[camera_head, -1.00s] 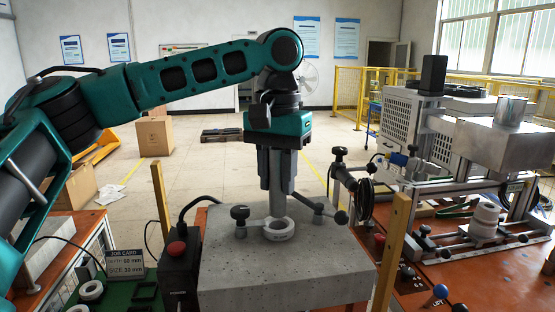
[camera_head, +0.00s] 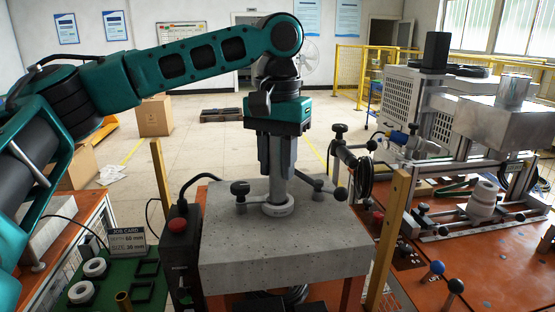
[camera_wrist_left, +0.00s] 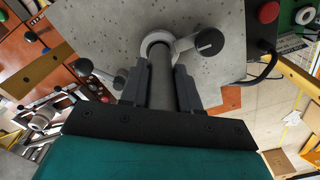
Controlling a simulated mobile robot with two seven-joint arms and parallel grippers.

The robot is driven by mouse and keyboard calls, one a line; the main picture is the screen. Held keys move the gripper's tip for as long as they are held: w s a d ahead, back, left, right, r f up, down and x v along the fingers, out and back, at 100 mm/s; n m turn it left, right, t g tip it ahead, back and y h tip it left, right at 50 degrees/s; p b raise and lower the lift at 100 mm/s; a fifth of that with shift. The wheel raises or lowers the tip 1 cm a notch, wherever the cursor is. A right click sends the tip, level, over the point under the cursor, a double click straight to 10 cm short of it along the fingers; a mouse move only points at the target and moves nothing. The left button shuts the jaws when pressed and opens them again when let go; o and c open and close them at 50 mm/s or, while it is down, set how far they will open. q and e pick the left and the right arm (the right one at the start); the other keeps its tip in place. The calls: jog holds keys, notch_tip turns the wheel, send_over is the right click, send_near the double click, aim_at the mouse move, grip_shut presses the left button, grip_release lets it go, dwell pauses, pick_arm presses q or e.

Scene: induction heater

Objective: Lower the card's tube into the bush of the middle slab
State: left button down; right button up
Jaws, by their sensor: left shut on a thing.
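The grey tube (camera_head: 280,186) is upright in my left gripper (camera_head: 277,168), whose fingers are shut on its upper part. The tube's lower end meets the pale ring-shaped bush (camera_head: 280,211) on the grey slab (camera_head: 285,245). The wrist view also shows the tube (camera_wrist_left: 161,80) reaching the bush (camera_wrist_left: 148,40), with my left gripper (camera_wrist_left: 160,95) around the tube. The tube's tip is hidden by the bush's rim, so how deep it sits cannot be told. The job card (camera_head: 127,239) stands at the left with depth and size lines. My right gripper is not in view.
Black-knobbed clamps (camera_head: 240,188) stand beside the bush on the slab. A control box with a red button (camera_head: 178,224) and wooden posts (camera_head: 390,240) flank the slab. A green tray with white rings (camera_head: 94,267) lies at left; a metal machine (camera_head: 480,130) stands right.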

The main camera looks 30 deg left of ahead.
aim_at(277, 181)
pick_arm(q)
jog(key=shift+f, duration=0.1)
dwell(0.4)
jog(key=shift+f, duration=1.9)
jog(key=c, duration=0.7)
grip_release()
jog(key=shift+c, duration=0.2)
notch_tip(277, 181, up, 13)
jog(key=shift+f, duration=0.1)
